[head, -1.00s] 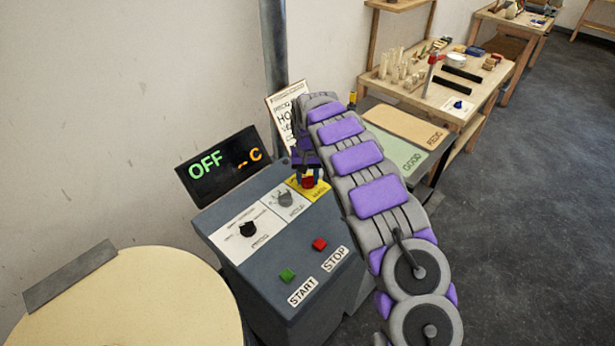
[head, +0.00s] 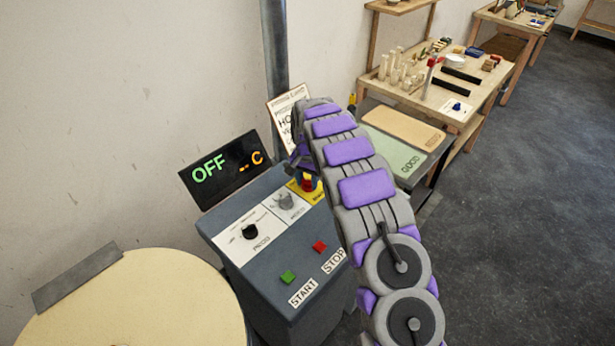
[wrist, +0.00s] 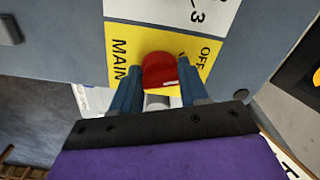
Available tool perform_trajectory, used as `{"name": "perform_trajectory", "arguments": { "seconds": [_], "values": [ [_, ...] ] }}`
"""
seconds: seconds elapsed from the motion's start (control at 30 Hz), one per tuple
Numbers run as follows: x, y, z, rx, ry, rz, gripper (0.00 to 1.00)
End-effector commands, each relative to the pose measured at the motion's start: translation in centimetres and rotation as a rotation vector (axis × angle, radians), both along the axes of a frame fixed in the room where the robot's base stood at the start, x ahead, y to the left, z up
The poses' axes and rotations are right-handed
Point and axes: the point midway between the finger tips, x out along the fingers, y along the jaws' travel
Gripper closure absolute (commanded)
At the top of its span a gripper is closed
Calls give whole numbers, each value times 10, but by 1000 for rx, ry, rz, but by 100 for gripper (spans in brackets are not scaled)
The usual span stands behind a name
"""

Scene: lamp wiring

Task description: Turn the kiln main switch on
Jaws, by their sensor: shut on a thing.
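The kiln main switch is a red knob (wrist: 160,72) on a yellow plate (wrist: 185,45) marked MAIN and OFF in the wrist view. In the head view the red switch (head: 308,183) sits at the far right end of the control panel (head: 262,255). My gripper (wrist: 160,88) is over the plate with its blue fingers on both sides of the red knob, shut on it. The knob's lower part is hidden by the fingers. The display (head: 226,170) behind the panel reads OFF in green and dashes with C in orange.
A program dial (head: 250,231) and a grey mode dial (head: 285,201) sit left of the switch. A green START button (head: 288,277) and red STOP button (head: 319,246) are nearer. A round cream lid (head: 140,305) is at lower left. A bench (head: 425,95) stands behind.

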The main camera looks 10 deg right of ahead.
Motion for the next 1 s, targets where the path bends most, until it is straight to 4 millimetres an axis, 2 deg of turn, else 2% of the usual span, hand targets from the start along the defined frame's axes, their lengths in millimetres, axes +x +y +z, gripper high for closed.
{"name": "perform_trajectory", "arguments": {
  "seconds": [1.0],
  "values": [
    [6, 4, 1, 2, -1, -930, 86]
  ]
}}
